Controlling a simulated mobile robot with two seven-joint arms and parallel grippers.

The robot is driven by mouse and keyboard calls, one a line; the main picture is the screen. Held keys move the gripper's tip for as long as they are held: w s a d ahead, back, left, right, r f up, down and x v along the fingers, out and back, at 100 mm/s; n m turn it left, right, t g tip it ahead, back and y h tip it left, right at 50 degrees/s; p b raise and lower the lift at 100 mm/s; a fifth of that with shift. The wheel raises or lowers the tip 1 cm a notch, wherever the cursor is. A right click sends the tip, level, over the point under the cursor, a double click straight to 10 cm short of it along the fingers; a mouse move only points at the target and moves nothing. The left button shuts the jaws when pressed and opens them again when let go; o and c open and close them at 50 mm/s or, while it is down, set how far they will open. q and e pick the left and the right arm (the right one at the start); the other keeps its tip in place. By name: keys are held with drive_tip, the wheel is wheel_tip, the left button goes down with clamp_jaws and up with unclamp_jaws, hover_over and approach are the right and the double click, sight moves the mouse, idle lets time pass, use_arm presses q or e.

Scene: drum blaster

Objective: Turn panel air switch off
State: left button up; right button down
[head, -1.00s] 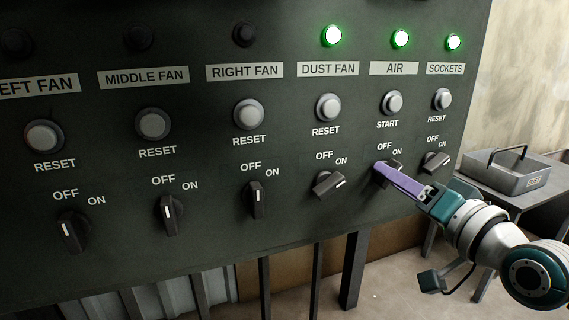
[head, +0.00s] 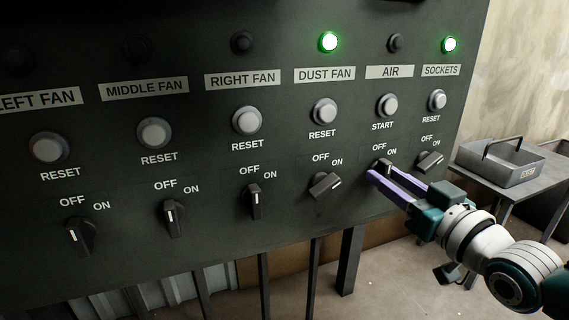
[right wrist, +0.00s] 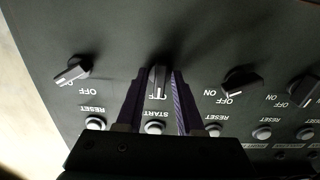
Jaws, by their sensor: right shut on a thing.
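The air switch (head: 383,163) is a dark rotary knob under the AIR label (head: 390,72) and the START button (head: 387,105). Its lamp (head: 395,43) is dark. My right gripper (head: 378,173) has its purple fingers on either side of the knob and is shut on it. In the right wrist view, which shows the panel upside down, the knob (right wrist: 158,82) stands between the two fingers with its white mark toward the OFF text, which it partly covers. My left gripper is not in view.
The dust fan switch (head: 325,186) stands left of the gripper and the sockets switch (head: 430,162) stands close on the right. The dust fan lamp (head: 329,42) and sockets lamp (head: 449,45) glow green. A metal tray (head: 510,175) sits on a table at the right.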

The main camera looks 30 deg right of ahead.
idle(0.5)
drive_tip(key=c, duration=0.8)
unclamp_jaws()
drive_tip(key=shift+c, duration=0.2)
drive_tip(key=shift+s+a, duration=0.1)
drive_tip(key=shift+s, duration=0.35)
drive_tip(key=s+p, duration=0.2)
drive_tip(key=s, duration=0.7)
drive_tip(key=shift+a, duration=0.45)
